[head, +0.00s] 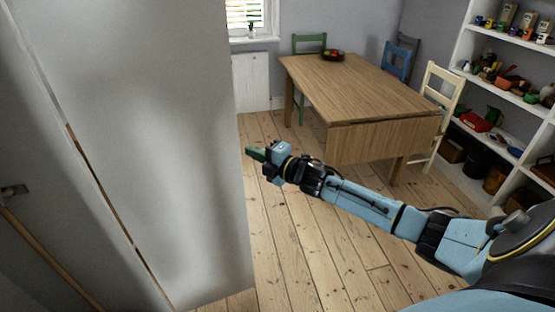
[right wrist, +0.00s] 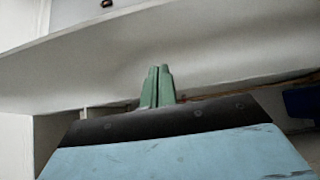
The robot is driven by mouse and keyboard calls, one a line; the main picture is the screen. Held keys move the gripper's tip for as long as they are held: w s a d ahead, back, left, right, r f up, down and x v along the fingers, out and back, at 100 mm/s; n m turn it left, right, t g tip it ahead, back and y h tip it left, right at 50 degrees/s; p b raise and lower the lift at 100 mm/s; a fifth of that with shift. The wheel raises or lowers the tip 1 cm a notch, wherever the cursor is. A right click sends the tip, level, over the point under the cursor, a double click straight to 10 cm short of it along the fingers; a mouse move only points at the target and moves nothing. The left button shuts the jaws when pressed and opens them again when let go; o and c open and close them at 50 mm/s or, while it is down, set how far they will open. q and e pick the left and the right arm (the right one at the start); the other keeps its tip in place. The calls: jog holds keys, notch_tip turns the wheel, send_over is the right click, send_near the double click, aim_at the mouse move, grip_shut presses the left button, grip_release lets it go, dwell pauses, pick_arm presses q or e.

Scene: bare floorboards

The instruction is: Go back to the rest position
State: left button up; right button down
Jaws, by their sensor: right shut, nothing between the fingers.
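My right arm reaches in from the lower right in the head view. Its right gripper (head: 254,153) is at the right edge of a large white panel (head: 150,130), in front of the floorboards. In the right wrist view the two green fingers of the gripper (right wrist: 157,85) lie side by side, shut and empty. A pale surface (right wrist: 220,45) spans the view beyond the fingertips. I cannot tell whether they touch it. My left gripper is not in view.
A wooden table (head: 345,85) with a fruit bowl (head: 333,55) and several chairs stands ahead. White shelves (head: 510,95) full of jars and goods line the right wall. The white panel fills the left close by. Bare floorboards (head: 300,240) lie between.

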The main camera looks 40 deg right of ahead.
jog(key=s+d, duration=0.3)
jog(key=s, duration=0.2)
jog(key=shift+d+f+b, duration=0.15)
jog(key=shift+d+b, duration=0.05)
jog(key=shift+b, duration=0.15)
